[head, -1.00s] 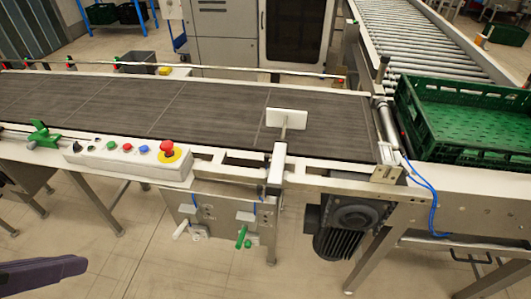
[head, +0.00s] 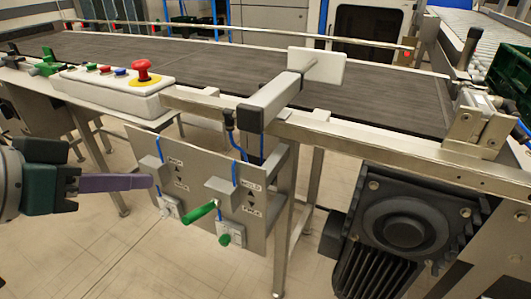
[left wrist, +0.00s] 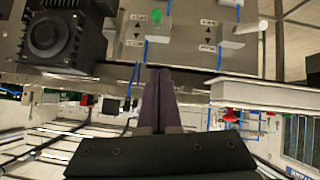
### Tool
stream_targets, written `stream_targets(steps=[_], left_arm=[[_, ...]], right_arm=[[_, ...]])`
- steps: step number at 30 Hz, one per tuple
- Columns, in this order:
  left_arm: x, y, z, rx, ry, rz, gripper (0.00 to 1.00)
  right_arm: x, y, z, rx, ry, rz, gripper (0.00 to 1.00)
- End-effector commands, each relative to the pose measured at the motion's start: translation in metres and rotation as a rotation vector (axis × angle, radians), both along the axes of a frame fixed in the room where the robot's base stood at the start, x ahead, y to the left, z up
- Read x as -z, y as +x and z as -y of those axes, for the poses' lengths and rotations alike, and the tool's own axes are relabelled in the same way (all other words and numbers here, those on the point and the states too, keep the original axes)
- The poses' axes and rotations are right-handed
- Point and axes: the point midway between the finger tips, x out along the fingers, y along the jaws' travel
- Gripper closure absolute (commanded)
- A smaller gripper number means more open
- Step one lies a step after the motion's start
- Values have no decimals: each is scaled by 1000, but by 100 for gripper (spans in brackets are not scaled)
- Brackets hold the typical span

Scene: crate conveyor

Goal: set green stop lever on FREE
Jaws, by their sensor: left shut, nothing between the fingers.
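The green stop lever (head: 200,213) is on a grey panel (head: 262,225) under the conveyor. Its handle juts out low on the panel, level with the lower of two small labels; I cannot read them surely. A green knob (head: 225,240) sits just below it. A white lever (head: 167,208) is to its left. My left gripper (head: 148,182), with purple fingers, is shut and empty, left of the panel and apart from the green lever. In the left wrist view the fingers (left wrist: 161,95) are together, and green (left wrist: 157,16) shows at the top on the panel.
A control box (head: 115,92) with a red stop button (head: 142,72) is above and left of the panel. A white plate on an arm (head: 318,66) reaches over the belt (head: 220,65). A dark motor (head: 400,225) hangs to the right. Blue cables run down the panel.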

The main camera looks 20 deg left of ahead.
Motion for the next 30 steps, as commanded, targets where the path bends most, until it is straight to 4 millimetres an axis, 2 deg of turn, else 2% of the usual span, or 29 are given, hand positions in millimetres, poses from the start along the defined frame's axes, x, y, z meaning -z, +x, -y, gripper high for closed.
stream_targets(steps=[5, 17, 18, 22, 30], left_arm=[[12, 16, 2, -1, -1, 4, 100], [63, 81, 12, 0, -1, 2, 100], [70, 74, 14, 0, -2, -5, 100], [85, 66, 16, 1, 0, -4, 100], [94, 60, 18, 2, 0, -1, 100]], right_arm=[[7, 0, 0, 0, 1, 0, 50], [36, 0, -1, 0, 3, -1, 50], [37, 0, -1, 0, 3, -1, 50], [40, 0, -1, 0, 3, 0, 50], [42, 0, -1, 0, 2, 0, 50]])
